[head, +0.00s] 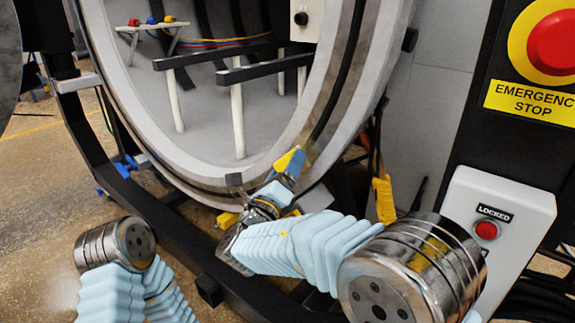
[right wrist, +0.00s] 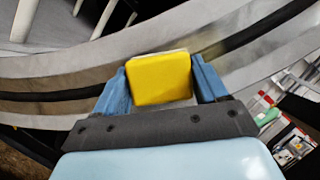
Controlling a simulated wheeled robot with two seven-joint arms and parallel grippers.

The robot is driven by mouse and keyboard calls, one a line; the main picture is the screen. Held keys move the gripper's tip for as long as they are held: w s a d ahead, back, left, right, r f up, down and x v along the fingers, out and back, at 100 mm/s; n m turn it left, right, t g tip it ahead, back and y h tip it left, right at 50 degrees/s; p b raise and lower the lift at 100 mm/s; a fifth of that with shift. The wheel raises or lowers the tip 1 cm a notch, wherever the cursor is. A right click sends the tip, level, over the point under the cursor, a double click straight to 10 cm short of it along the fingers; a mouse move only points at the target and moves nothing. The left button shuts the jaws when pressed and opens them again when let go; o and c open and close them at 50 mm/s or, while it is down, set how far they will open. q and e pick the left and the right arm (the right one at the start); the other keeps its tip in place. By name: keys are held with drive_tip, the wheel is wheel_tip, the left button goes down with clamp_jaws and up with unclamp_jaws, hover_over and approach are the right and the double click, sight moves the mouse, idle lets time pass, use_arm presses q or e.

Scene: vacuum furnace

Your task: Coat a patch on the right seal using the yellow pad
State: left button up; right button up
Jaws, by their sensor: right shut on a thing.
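The yellow pad (right wrist: 160,78) is between the blue fingers of my right gripper (right wrist: 162,85), which is shut on it. In the head view my right gripper (head: 288,164) is at the lower right of the round furnace opening, with the pad at the flange rim. The seal (head: 343,70) is a black band running around the pale metal flange. In the right wrist view the seal (right wrist: 55,98) passes behind the pad, which hides part of it. Whether the pad touches the seal I cannot tell. My left gripper is out of view.
Black rails (head: 240,70) on white posts stand inside the furnace. A control box marked LOCKED (head: 490,220) and an emergency stop button (head: 555,42) are at the right. A black frame beam (head: 150,210) runs below the flange. Open floor lies at the left.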

sight(308, 134)
drive_tip(key=shift+s+d+r+p, duration=0.35)
drive_tip(key=shift+r+p, duration=0.4)
drive_tip(key=shift+r, duration=0.15)
drive_tip(key=shift+s+d+r+p, duration=0.2)
drive_tip(key=shift+d+r+p, duration=0.2)
drive_tip(key=shift+r+p, duration=0.45)
drive_tip(key=shift+s+d+r+p, duration=0.35)
drive_tip(key=shift+r+p, duration=0.3)
drive_tip(key=shift+r, duration=0.3)
drive_tip(key=shift+s+d+r, duration=0.2)
drive_tip(key=shift+d+r, duration=0.2)
drive_tip(key=shift+r, duration=0.2)
drive_tip(key=shift+s+d+r, duration=0.2)
drive_tip(key=shift+d+r, duration=0.05)
drive_tip(key=shift+r, duration=0.3)
drive_tip(key=shift+s+d+r, duration=0.15)
drive_tip(key=shift+d+r, duration=0.15)
drive_tip(key=shift+r, duration=0.2)
drive_tip(key=shift+s+d+r, duration=0.2)
drive_tip(key=shift+d+r, duration=0.05)
drive_tip(key=shift+r, duration=0.3)
drive_tip(key=shift+a, duration=0.1)
drive_tip(key=shift+s+a, duration=0.55)
drive_tip(key=shift+s, duration=0.25)
drive_tip(key=shift+s+a, duration=0.6)
drive_tip(key=shift+s, duration=0.25)
drive_tip(key=shift+s+a, duration=0.55)
drive_tip(key=shift+s, duration=0.25)
drive_tip(key=shift+s+a, duration=0.9)
drive_tip(key=shift+s, duration=0.3)
